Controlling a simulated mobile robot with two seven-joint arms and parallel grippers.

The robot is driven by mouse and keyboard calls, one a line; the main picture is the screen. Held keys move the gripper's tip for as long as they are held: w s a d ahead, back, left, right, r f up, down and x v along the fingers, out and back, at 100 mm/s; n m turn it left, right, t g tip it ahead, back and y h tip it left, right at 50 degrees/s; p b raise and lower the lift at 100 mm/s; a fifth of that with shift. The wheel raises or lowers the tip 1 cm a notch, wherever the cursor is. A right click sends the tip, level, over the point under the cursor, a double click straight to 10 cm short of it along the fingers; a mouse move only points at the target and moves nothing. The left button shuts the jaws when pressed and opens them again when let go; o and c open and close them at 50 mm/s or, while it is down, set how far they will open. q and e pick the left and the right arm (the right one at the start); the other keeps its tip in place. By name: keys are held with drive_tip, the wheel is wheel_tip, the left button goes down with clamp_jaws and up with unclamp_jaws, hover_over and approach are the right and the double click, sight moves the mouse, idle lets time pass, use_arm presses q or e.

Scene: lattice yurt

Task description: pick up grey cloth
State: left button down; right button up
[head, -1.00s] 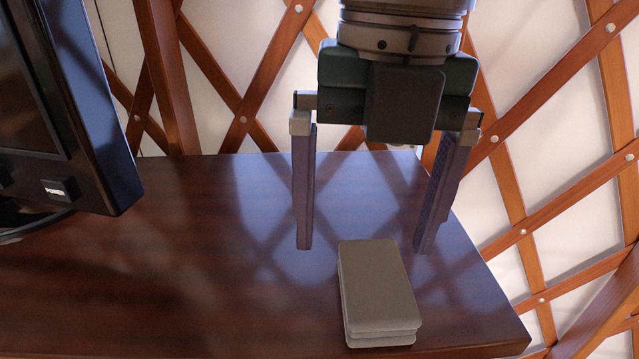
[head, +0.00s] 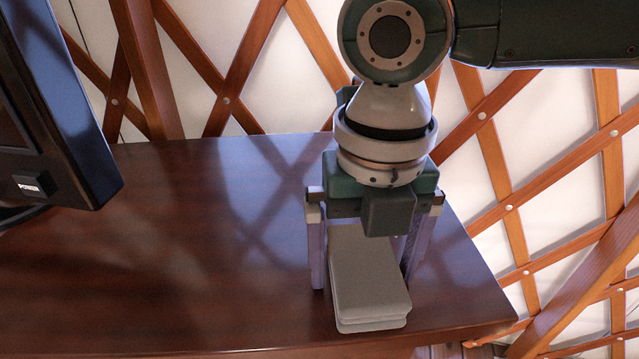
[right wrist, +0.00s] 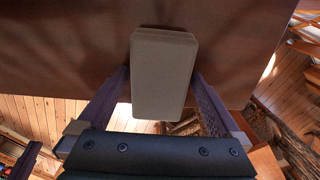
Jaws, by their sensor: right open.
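The grey cloth (head: 370,285) is a folded, block-like stack lying on the dark wooden table near its front right corner. In the right wrist view the cloth (right wrist: 163,75) lies between the two fingers, beyond the gripper body. My right gripper (head: 363,280) is open and points down over the cloth's far part, with one finger on each side. The left finger stands just beside the cloth; the right finger is partly hidden behind the gripper body and cloth. In the right wrist view a gap shows between the cloth and the fingers of my gripper (right wrist: 160,85).
A black monitor (head: 60,110) stands on the table (head: 200,240) at the left. The table's right edge is close to the cloth. A wooden lattice wall (head: 560,200) rises behind and to the right. The middle of the table is clear.

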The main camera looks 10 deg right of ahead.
sight(365, 259)
drive_tip(key=c, duration=1.2)
drive_tip(key=shift+r, duration=0.1)
wheel_tip(365, 259, up, 20)
drive_tip(key=shift+f+b, duration=0.1)
drive_tip(key=shift+b, duration=0.5)
